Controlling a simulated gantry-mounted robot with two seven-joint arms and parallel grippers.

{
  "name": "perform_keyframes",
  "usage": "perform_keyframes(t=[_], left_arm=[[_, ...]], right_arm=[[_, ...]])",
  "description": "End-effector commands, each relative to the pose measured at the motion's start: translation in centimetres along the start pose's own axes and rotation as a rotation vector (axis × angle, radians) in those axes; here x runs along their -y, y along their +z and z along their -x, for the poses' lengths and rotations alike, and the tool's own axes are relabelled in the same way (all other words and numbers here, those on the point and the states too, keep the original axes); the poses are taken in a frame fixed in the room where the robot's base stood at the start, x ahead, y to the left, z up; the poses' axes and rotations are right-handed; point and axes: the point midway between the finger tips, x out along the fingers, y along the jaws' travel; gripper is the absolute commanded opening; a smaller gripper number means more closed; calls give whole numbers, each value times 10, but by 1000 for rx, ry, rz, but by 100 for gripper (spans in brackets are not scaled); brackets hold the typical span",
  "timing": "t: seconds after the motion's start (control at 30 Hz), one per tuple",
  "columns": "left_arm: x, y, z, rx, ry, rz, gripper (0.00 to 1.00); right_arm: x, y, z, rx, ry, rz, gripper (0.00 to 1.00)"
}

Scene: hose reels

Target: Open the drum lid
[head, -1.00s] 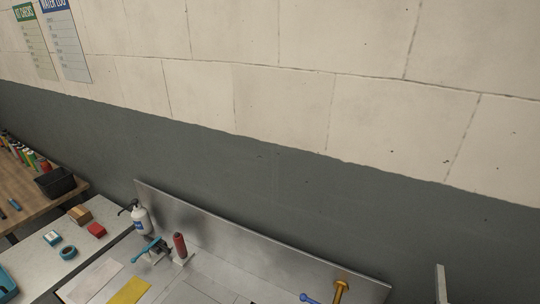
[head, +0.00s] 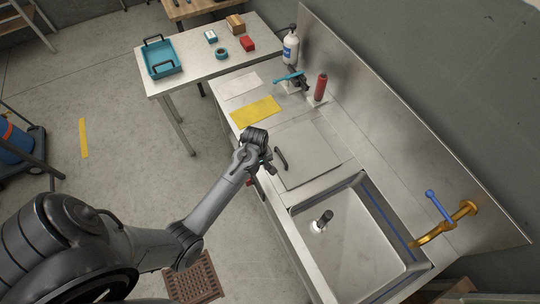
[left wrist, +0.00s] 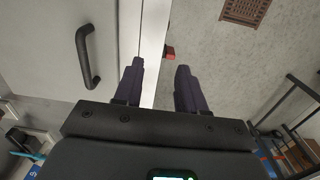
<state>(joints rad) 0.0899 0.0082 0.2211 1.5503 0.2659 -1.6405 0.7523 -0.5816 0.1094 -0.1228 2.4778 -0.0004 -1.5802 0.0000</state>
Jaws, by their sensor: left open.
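A square grey metal lid (head: 310,150) lies flat and closed in the counter, beside the sink. Its black bar handle (head: 281,160) is at its left edge. My left gripper (head: 269,167) is just left of the handle in the head view, apart from it. The left wrist view shows the handle (left wrist: 87,57) on the pale lid (left wrist: 42,62), left of my open, empty fingers (left wrist: 160,68). The counter's edge runs between the fingertips. What lies under the lid is hidden. My right gripper is not in view.
The steel sink (head: 300,210) and brass tap (head: 465,210) are right of the lid. A yellow cloth (head: 255,112), a red cylinder (head: 321,87) and a white bottle (head: 290,48) stand or lie behind it. A rusty floor grate (head: 194,280) is below my arm.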

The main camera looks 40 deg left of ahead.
Motion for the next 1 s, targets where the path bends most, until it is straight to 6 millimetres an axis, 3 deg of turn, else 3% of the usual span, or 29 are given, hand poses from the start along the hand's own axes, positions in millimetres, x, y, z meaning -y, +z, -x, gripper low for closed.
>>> perform_keyframes(t=[0.03, 0.2, 0.4, 1.0], left_arm=[[-23, -7, 2, 3, 36, 13, 40], [-72, -22, 36, -12, 137, 24, 40], [-93, -28, 48, -25, 179, 20, 40], [-108, -30, -35, -25, 179, 18, 40]], right_arm=[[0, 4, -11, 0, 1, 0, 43], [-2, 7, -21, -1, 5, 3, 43], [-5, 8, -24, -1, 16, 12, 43], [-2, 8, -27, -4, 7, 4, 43]])
